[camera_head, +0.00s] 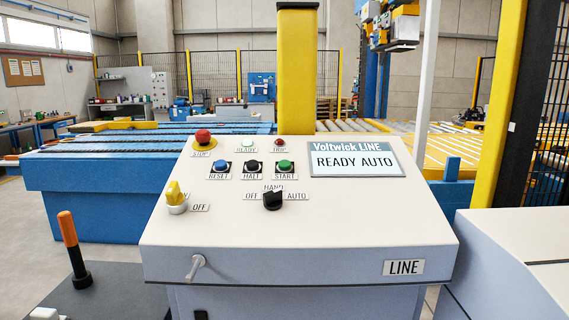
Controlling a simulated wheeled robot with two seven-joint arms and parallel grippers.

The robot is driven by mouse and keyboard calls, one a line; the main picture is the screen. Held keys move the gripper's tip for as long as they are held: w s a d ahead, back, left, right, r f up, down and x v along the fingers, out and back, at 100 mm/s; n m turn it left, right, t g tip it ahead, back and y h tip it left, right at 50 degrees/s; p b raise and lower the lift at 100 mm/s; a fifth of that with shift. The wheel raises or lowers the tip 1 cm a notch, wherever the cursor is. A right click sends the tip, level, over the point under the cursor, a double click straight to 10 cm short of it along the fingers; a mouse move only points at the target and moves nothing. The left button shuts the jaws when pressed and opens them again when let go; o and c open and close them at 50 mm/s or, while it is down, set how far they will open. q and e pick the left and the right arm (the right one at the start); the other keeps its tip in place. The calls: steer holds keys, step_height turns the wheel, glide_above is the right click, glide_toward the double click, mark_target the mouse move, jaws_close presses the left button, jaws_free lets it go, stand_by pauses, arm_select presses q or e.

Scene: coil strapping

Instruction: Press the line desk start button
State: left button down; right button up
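The line desk (330,235) stands straight ahead, a pale sloped panel with a LINE plate at its lower right. The start button (285,166) is green in a dark square surround, with a START label under it. It is at the right end of a row with the black HALT button (252,167) and the blue RESET button (220,168). The display (353,161) reads "Voltwick LINE" and "READY AUTO". Neither of my grippers shows in this view. Nothing covers the start button.
A red STOP mushroom (203,138), a yellow switch (175,194) and a black selector (272,201) stand up from the panel. An orange-handled lever (69,232) stands at left. A yellow post (297,70) rises behind the desk. A grey cabinet (510,255) stands at right.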

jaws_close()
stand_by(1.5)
